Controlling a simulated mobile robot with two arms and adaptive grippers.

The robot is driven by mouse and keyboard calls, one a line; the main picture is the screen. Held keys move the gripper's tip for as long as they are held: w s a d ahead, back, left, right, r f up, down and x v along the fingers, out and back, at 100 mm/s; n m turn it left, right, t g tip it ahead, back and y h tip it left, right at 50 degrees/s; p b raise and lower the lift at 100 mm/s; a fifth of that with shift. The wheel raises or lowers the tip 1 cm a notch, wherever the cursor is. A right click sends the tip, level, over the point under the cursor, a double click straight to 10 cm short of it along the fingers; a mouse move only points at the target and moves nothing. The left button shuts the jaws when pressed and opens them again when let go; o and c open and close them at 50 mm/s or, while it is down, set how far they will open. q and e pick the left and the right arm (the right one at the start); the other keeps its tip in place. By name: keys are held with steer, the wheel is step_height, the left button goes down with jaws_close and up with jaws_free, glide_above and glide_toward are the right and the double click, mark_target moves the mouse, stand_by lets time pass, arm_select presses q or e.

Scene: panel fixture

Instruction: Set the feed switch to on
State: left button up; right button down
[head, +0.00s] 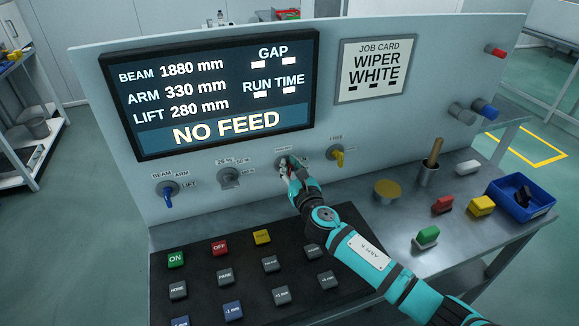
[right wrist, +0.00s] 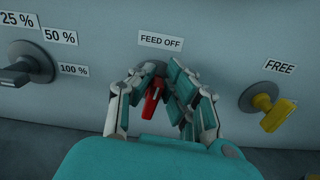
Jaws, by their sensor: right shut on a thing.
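The feed switch is a red lever (right wrist: 152,100) on the upright panel, under a label reading FEED OFF (right wrist: 161,41). In the right wrist view it points down and slightly left. My right gripper (right wrist: 158,92) is shut on the lever, with fingers on both sides of it. In the head view the right gripper (head: 287,168) hides most of the switch and part of its labels. The display (head: 225,95) on the panel reads NO FEED. My left gripper is not in view.
A yellow FREE switch (head: 338,156) is right of the feed switch; a grey percent switch (head: 229,174) and a blue BEAM/ARM/LIFT switch (head: 168,190) are left. Below lies a button board (head: 205,285). Coloured blocks, a tool in a cup and a blue bin (head: 520,201) stand to the right.

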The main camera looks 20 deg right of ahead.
steer(key=m, duration=0.4)
steer(key=shift+d+f+b, duration=0.15)
steer(key=shift+f+b, duration=0.05)
steer(key=shift+b, duration=0.2)
steer(key=m, duration=0.3)
steer(key=shift+d+f+m+b, duration=0.1)
steer(key=shift+d+m+b, duration=0.15)
steer(key=shift+m+b, duration=0.15)
steer(key=m, duration=0.5)
steer(key=m+b, duration=0.1)
steer(key=m, duration=0.2)
steer(key=shift+w+d+f+m, duration=0.1)
steer(key=shift+d+f+m, duration=0.2)
steer(key=shift+d+f, duration=0.1)
steer(key=c, duration=1.5)
jaws_free()
steer(key=shift+o, duration=0.7)
steer(key=shift+f, duration=0.2)
